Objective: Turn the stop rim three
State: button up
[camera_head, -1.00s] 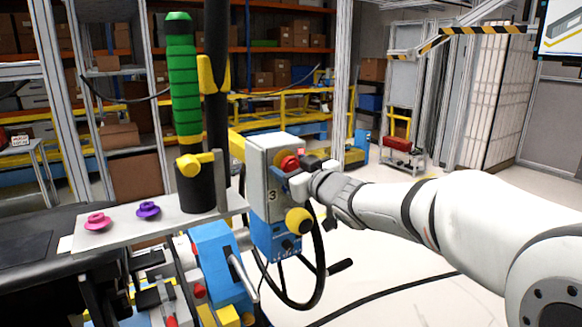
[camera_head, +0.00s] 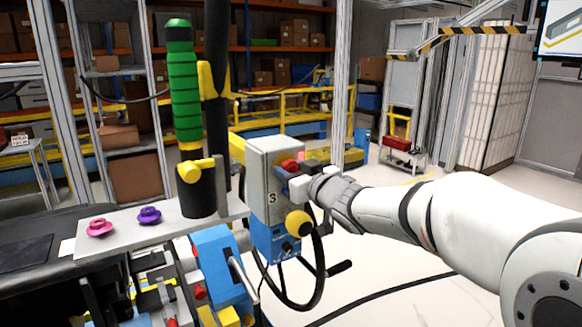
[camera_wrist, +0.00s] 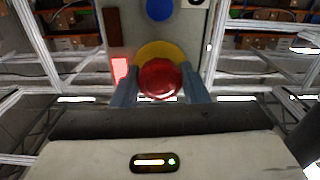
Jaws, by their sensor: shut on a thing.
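The control box marked 3 (camera_head: 268,177) stands at the middle of the head view, grey above and blue below. Its red stop rim (camera_head: 289,165) is partly hidden by my gripper (camera_head: 297,180). In the wrist view the red round stop (camera_wrist: 161,79) sits in front of a yellow disc (camera_wrist: 158,50). My gripper's two blue-grey fingers (camera_wrist: 160,88) stand at its left and right sides, shut on it. A lit red square (camera_wrist: 120,68) shows to the left of the stop. Whether the rim is turned cannot be told.
A yellow knob (camera_head: 298,222) sticks out below the stop, and a black cable (camera_head: 318,270) loops beneath the box. A green-ribbed tool (camera_head: 186,95) stands to the left.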

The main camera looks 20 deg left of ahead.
jog(key=m+p, duration=0.2)
jog(key=m, duration=0.1)
jog(key=shift+r+m+p, duration=0.15)
jog(key=shift+m+p, duration=0.7)
jog(key=shift+m, duration=0.35)
jog(key=o, duration=1)
jog(key=shift+b+v, duration=0.9)
jog(key=shift+v, duration=3.05)
